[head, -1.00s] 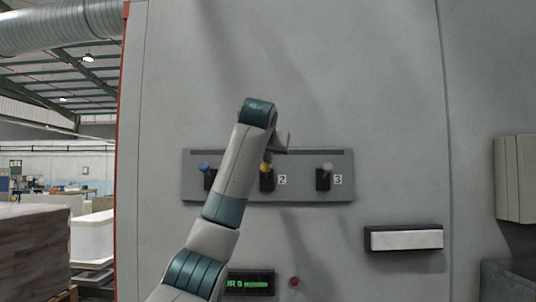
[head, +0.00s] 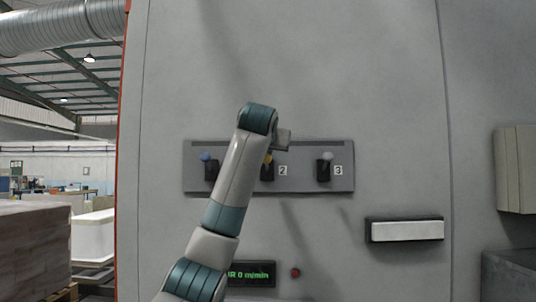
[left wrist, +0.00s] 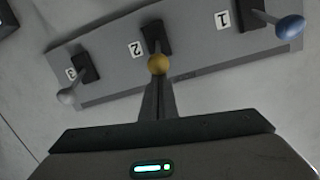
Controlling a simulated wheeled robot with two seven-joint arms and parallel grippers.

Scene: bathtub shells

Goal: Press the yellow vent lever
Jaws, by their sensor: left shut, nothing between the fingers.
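The yellow vent lever (head: 268,159) is the middle one of three on a grey panel, beside the label 2. In the head view my left gripper (head: 274,151) is in front of it and partly hides it. In the left wrist view the yellow knob (left wrist: 157,64) shows right at the tips of my left gripper (left wrist: 157,78). The fingers are shut with nothing held. I cannot tell whether they touch the knob. My right gripper is not in view.
A blue-knobbed lever (head: 205,157) is left of the yellow one, and a pale-knobbed lever (head: 327,156) is right, by label 3. Below are a green display (head: 251,274), a red button (head: 295,272) and a white bar (head: 406,231) on the grey wall.

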